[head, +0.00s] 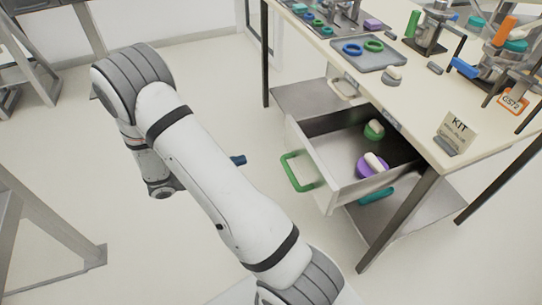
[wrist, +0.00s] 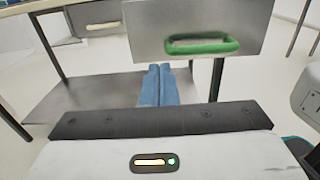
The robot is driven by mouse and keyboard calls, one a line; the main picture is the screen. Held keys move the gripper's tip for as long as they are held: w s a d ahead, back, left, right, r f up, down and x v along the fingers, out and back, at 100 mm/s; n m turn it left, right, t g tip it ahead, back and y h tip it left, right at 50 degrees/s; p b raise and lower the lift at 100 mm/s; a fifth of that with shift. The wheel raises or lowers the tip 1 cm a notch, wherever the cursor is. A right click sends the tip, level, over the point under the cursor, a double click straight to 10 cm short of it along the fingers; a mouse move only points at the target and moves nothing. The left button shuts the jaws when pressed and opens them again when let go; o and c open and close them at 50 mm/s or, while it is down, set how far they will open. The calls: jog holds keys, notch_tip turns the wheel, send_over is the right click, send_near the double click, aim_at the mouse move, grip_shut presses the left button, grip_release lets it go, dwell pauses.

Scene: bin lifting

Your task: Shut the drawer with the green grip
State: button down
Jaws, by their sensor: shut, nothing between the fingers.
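The drawer (head: 334,195) with the green grip (head: 298,172) stands pulled out from under the table in the head view. A green-topped and a purple item with pale handles lie inside it. In the wrist view the drawer front (wrist: 160,32) and its green grip (wrist: 202,46) are ahead and above my fingers. My gripper (wrist: 158,68) is shut and empty, its blue fingers together, below and to the left of the grip, apart from it in the picture. In the head view the blue fingertips (head: 238,160) show left of the grip, partly behind my arm.
Another drawer with a pale grip (head: 343,88) is beside it, closed as far as I can see. A metal lower shelf (head: 300,95) and table legs (head: 398,222) stand below. A teal grip (head: 376,196) shows under the open drawer.

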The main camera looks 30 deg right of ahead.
aim_at(293, 146)
jog(key=x, duration=1.4)
jog(key=shift+a, duration=0.1)
